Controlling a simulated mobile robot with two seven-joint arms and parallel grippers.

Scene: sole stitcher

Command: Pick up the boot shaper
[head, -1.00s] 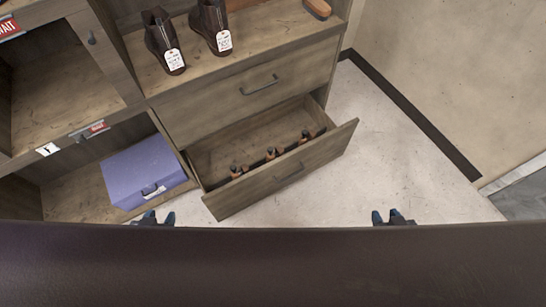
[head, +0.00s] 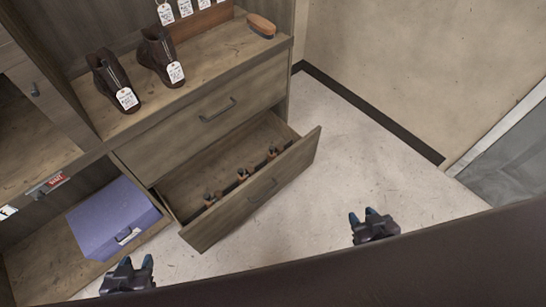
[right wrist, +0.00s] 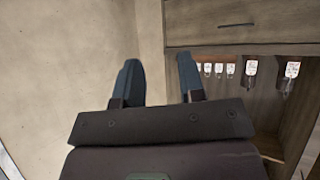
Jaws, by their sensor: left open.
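Several small pieces of brown wood with dark parts (head: 243,175) lie in a row inside the open lower drawer (head: 255,195) in the head view. They look like boot shapers, but they are small and partly hidden by the drawer front. My left gripper (head: 137,262) is open and empty at the bottom left, in front of the purple box. My right gripper (head: 362,214) is open and empty over the floor, right of the drawer. In the right wrist view its two fingers (right wrist: 159,75) stand apart with nothing between them.
A purple box (head: 112,218) sits on the low shelf left of the drawer. Tagged brown boots (head: 158,55) and a brush (head: 261,25) stand on the cabinet top. The pale floor (head: 350,150) right of the drawer is clear up to the wall.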

